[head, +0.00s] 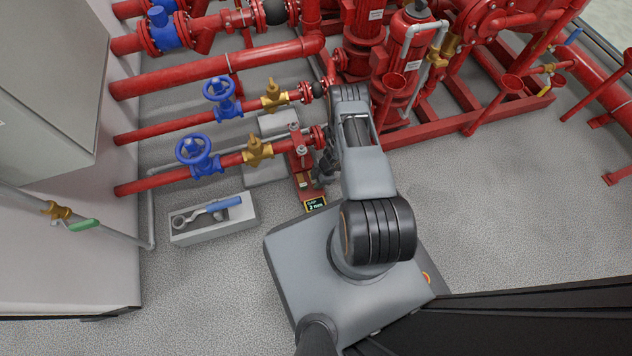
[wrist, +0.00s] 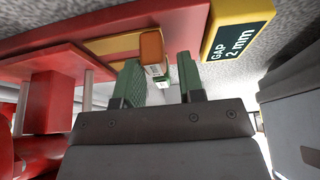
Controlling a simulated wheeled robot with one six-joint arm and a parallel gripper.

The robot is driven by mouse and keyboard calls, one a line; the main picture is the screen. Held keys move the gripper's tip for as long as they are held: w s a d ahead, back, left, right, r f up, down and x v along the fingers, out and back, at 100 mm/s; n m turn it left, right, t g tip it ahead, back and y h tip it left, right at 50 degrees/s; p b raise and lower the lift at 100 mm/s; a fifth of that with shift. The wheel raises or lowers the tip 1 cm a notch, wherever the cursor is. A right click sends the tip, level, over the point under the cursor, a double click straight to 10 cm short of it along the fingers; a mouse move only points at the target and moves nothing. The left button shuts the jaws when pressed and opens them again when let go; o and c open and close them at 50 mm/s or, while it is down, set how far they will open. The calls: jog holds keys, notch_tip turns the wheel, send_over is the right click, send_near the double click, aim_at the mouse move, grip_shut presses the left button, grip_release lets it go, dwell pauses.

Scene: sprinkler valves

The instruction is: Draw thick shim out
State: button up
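A small orange block (wrist: 151,46), which looks like a shim's end, shows in the wrist view under a red part, with a pale piece just below it in the picture. I cannot tell how thick it is. My gripper (wrist: 160,76) is open, its two green-padded fingers apart, with the block beyond and between the tips; no contact is visible. In the head view my gripper (head: 326,164) is dark and partly hidden by my arm, at the right side of the red stand (head: 302,166). A yellow-framed display (wrist: 238,40) reads "GAP 2 mm"; the display also shows in the head view (head: 315,205).
A grey tray (head: 212,230) holding a blue-handled wrench (head: 208,212) stands on the floor at left. Red pipes with blue handwheels (head: 198,158) and brass valves (head: 258,150) run behind it. Red pumps and frames (head: 465,110) fill the back right. Open floor lies right of my arm.

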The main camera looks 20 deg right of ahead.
jog(key=p+v, duration=0.4)
jog(key=v, duration=0.8)
jog(key=w+d+r+m+t+h+p, duration=0.15)
jog(key=w+r+p, duration=0.3)
jog(key=r, duration=0.55)
jog(key=w+d+r+m+t+h+p, duration=0.15)
jog(key=w+r+p, duration=0.3)
jog(key=r, duration=0.65)
jog(key=w+d+r+m+t+h+p, duration=0.2)
jog(key=r+m+h+p, duration=0.45)
jog(key=r, duration=2.05)
notch_tip(320, 180, up, 13)
jog(key=s+a+m+p, duration=0.1)
jog(key=s+a+p, duration=0.15)
jog(key=p, duration=0.35)
jog(key=s+a+r+m+y+p, duration=0.1)
jog(key=s+a+r+m+p, duration=0.1)
jog(key=s+a+r+p, duration=0.2)
jog(key=s+a+r+m+g+y+p, duration=0.1)
jog(key=s+a+r+p, duration=0.3)
jog(key=s+r, duration=0.5)
jog(key=s+a+r+m+y+p, duration=0.3)
jog(key=s+a+r+p, duration=0.2)
jog(key=r, duration=0.5)
jog(key=shift+s+g, duration=0.4)
jog(key=shift+s, duration=0.35)
jog(key=shift+d, duration=0.1)
